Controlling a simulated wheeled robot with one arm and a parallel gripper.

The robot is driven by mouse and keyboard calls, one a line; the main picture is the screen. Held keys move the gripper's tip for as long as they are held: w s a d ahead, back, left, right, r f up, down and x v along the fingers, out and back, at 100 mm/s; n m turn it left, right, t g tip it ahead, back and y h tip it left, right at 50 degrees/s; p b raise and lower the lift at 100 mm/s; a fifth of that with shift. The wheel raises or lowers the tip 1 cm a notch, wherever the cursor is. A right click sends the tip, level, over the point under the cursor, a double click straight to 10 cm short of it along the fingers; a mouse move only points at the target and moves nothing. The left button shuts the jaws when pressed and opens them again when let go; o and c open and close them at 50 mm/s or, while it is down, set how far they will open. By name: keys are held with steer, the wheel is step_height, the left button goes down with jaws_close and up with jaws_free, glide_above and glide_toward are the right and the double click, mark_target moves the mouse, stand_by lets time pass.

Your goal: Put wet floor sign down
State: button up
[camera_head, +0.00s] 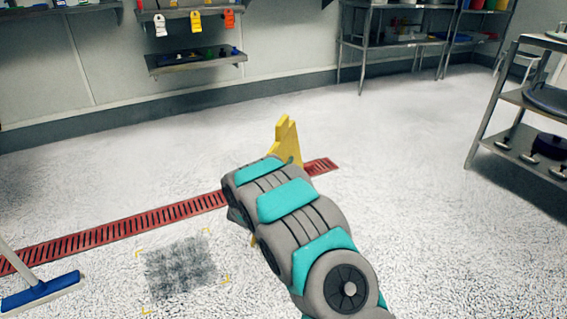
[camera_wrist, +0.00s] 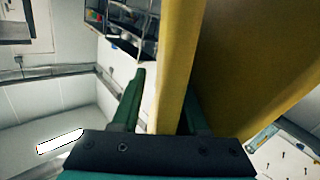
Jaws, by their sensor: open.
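The yellow wet floor sign (camera_head: 287,138) shows in the head view beyond my arm, with its top sticking up. My arm hides its lower part, so I cannot tell there whether it touches the floor. In the wrist view the sign (camera_wrist: 178,65) is large and close, with a narrow edge and a broad panel. My gripper (camera_wrist: 165,88) is open, with its green fingers on either side of the sign's narrow edge. A gap shows between the left finger and the sign; the right finger is partly hidden behind the sign. My arm hides the gripper in the head view.
A dark grey patch (camera_head: 180,268) with yellow corner marks lies on the floor left of my arm. A red drain grate (camera_head: 130,228) crosses the floor. A blue broom (camera_head: 40,291) is at lower left. Metal shelves (camera_head: 520,100) stand right. The floor behind the sign is clear.

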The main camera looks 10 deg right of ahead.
steer(key=v, duration=1.2)
steer(key=shift+p, duration=0.3)
steer(key=shift+w+r, duration=0.1)
steer(key=s+a+r+n+g+y, duration=0.15)
steer(key=s+g+y, duration=0.35)
steer(key=s, duration=0.5)
steer(key=s+a+r+n+g+y, duration=0.1)
steer(key=s+a+r+g+y, duration=0.3)
steer(key=s, duration=0.5)
steer(key=s+d+r+g, duration=0.1)
steer(key=s+d+g, duration=0.2)
steer(key=s, duration=0.8)
steer(key=s+d+g, duration=0.3)
steer(key=s+d, duration=0.1)
steer(key=s, duration=0.7)
steer(key=s+d+r+g, duration=0.1)
steer(key=s+d, duration=0.3)
steer(key=s, duration=0.7)
steer(key=shift+s+d+r+n+g+h, duration=0.3)
steer(key=shift+s+r+n+g+h, duration=0.1)
steer(key=shift+g, duration=0.5)
steer(key=shift+w, duration=0.1)
